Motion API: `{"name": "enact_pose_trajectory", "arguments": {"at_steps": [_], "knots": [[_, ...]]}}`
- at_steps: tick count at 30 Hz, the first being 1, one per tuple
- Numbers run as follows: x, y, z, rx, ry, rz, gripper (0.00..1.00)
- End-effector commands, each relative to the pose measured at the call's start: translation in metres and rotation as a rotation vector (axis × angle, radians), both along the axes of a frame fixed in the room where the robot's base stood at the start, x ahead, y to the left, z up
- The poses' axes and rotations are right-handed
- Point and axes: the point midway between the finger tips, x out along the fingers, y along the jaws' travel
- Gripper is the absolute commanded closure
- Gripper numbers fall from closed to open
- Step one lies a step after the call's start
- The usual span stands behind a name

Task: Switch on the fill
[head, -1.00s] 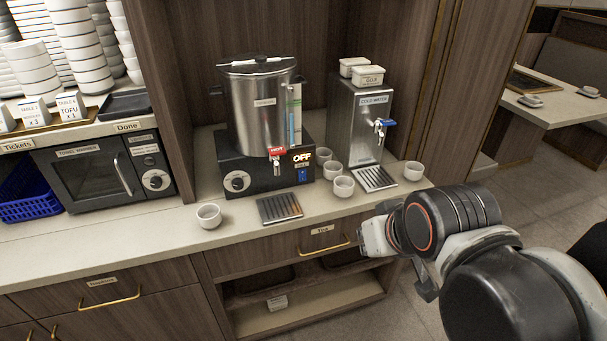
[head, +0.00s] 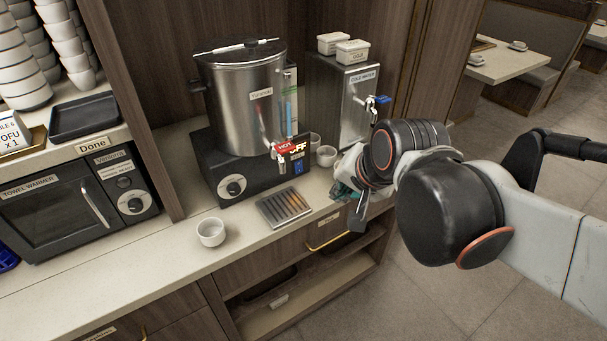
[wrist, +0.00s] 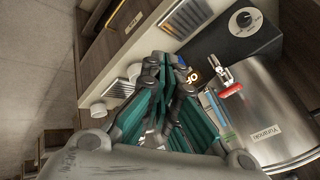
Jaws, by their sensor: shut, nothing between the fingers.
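The steel urn (head: 240,105) stands on a black base (head: 215,172) with a dial, a red HOT tap (head: 285,147) and a lit OFF display (head: 299,150). A small blue switch (head: 298,168) sits below the display. My gripper (head: 343,192) is shut and empty, at the counter's front edge, to the right of the switch and apart from it. In the wrist view my teal-padded gripper (wrist: 172,75) is in front of the partly hidden display (wrist: 188,77).
A steel drip tray (head: 284,207) lies before the base, with a white cup (head: 211,232) to its left. Other cups (head: 326,156) stand right of the urn, near the cold water dispenser (head: 350,100). A towel warmer (head: 80,200) is at left.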

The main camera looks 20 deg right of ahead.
Motion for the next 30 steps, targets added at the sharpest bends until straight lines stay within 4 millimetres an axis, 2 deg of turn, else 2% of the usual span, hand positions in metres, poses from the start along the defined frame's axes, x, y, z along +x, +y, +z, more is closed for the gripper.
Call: {"name": "enact_pose_trajectory", "arguments": {"at_steps": [11, 24, 30], "knots": [[0.066, -0.008, -0.026, 0.459, 0.052, -0.57, 1.0], [0.138, -0.023, -0.081, 1.01, 0.159, -1.267, 1.0], [0.161, -0.029, -0.105, 1.201, 0.208, -1.516, 1.0]]}}
